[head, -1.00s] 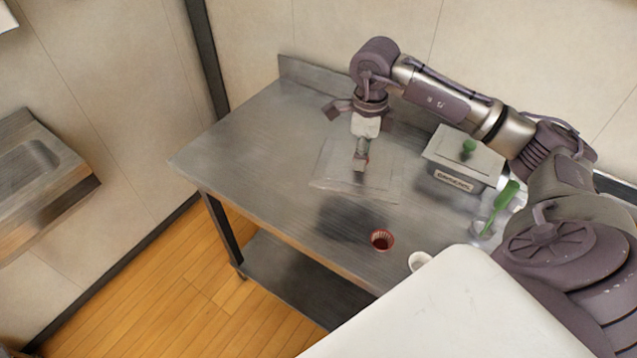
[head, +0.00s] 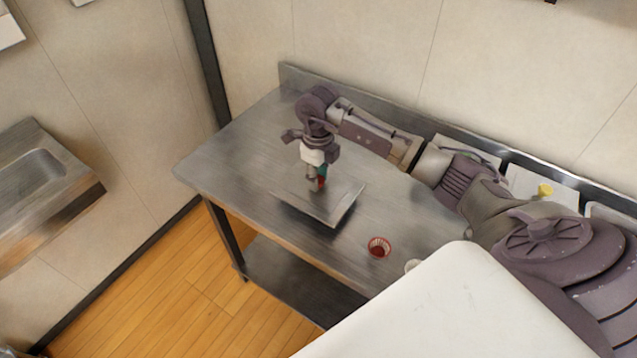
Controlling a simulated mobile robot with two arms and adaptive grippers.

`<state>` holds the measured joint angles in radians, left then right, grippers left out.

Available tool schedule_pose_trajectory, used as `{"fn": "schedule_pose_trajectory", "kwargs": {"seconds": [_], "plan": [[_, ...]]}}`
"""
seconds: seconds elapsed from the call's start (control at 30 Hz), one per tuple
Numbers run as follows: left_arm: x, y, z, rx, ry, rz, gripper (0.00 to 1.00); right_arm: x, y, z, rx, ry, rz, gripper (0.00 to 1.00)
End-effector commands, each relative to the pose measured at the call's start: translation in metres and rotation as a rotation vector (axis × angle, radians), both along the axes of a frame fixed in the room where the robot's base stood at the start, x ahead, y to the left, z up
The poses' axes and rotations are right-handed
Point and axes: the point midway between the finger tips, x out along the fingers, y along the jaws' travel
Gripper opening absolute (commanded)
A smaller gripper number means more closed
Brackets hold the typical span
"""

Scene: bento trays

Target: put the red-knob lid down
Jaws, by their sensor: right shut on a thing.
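The red-knob lid (head: 338,205) is a flat grey plate over the left-middle part of the steel table. My right gripper (head: 317,186) points down and is shut on its red knob, of which only a little red shows between the fingers. A dark band shows under the lid's front edge; I cannot tell whether the lid touches the table. My left gripper is not in view.
A red ribbed cup (head: 379,248) stands right of the lid near the table's (head: 240,150) front edge, with a white cup (head: 413,266) beside it. A yellow knob (head: 545,189) shows at the back right. The table's left end is clear.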

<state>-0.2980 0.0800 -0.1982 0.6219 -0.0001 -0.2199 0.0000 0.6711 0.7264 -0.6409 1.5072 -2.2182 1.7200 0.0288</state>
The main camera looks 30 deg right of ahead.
Motion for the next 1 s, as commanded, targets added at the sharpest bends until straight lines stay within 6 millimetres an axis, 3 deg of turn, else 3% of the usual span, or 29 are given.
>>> {"fn": "schedule_pose_trajectory", "kwargs": {"seconds": [0.23, 0.6, 0.63, 0.73, 0.77, 1.0], "plan": [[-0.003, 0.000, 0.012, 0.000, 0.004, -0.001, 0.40, -0.002, 0.000, -0.032, 0.002, 0.004, 0.000, 0.00], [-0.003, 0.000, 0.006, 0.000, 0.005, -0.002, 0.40, -0.001, -0.001, -0.040, 0.000, 0.000, 0.001, 0.00], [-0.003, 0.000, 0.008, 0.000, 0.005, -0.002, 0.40, -0.001, 0.000, -0.038, 0.000, 0.001, 0.001, 0.39], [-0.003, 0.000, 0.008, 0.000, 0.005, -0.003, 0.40, -0.001, 0.000, -0.038, 0.000, 0.001, 0.001, 0.55], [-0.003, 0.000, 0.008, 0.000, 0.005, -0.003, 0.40, -0.001, 0.000, -0.038, 0.000, 0.001, 0.001, 0.59], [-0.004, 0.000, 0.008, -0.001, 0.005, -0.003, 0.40, -0.001, -0.001, -0.038, 0.000, 0.001, 0.001, 0.59]]}}
